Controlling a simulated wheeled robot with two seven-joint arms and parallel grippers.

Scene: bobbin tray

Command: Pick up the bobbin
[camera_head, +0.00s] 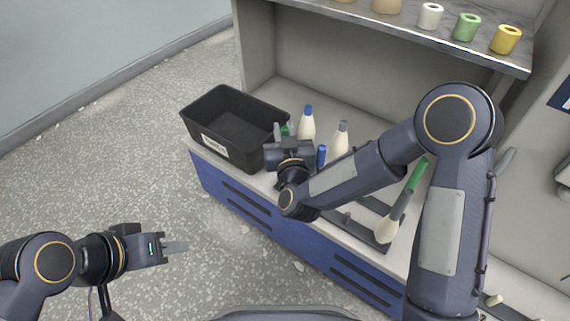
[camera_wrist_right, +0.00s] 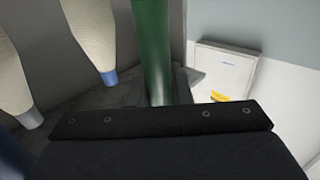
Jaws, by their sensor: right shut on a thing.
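My right gripper (camera_head: 285,132) is by the front right side of the black bin, its fingers pointing away from me. It is shut on a green bobbin (camera_head: 286,131), mostly hidden by the hand. In the right wrist view the green bobbin (camera_wrist_right: 153,50) stands just past the gripper's dark edge. Cream bobbins with a blue tip (camera_head: 307,124) and a grey tip (camera_head: 341,138) stand behind and right of the gripper. My left gripper (camera_head: 175,247) hangs over the floor at lower left, with nothing seen in it; its finger gap does not show clearly.
The black bin (camera_head: 208,146) sits at the counter's left end. A dark tray (camera_head: 352,232) lies under my right arm, with another green and cream bobbin (camera_head: 388,229) at its right. An upper shelf (camera_head: 400,22) holds several coloured spools.

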